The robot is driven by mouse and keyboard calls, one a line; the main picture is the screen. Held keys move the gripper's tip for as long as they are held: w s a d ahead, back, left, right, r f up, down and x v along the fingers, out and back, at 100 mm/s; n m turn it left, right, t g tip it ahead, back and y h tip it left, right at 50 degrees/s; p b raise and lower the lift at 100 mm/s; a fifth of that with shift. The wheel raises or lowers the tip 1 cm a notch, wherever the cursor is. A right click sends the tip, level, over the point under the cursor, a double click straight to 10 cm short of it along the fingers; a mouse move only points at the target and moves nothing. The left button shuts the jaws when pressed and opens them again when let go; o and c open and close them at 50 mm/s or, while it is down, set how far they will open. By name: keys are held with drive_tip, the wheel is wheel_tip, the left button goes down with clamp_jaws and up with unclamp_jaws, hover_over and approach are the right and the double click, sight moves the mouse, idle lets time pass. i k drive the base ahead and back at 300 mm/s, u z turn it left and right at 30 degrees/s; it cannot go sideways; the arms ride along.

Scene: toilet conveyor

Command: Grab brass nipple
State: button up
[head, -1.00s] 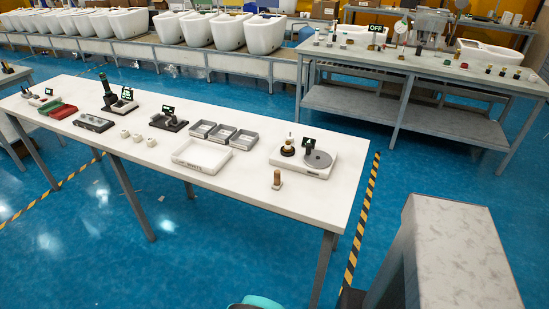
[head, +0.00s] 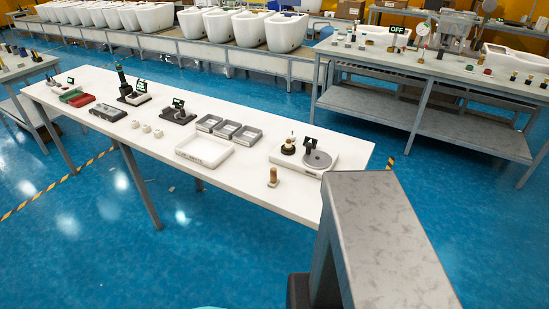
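I cannot pick out the brass nipple for certain. A small brown, copper-toned upright cylinder (head: 273,177) stands on a pale base near the front edge of the white table, left of a scale-like device (head: 305,158). Several small fittings, some yellowish, stand on the grey workbench at the right; they are too small to identify. My gripper is not in view.
The white table (head: 240,181) also bears trays (head: 204,152) and small devices. The grey workbench (head: 455,72) stands behind at right. A large grey block (head: 385,235), whose nature I cannot tell, fills the lower right foreground. Blue floor is open at lower left.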

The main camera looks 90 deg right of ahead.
sight(287, 146)
drive_tip(key=u, duration=0.25)
drive_tip(key=k, duration=2.4)
drive_tip(key=z, duration=0.6)
drive_tip(key=i, duration=0.45)
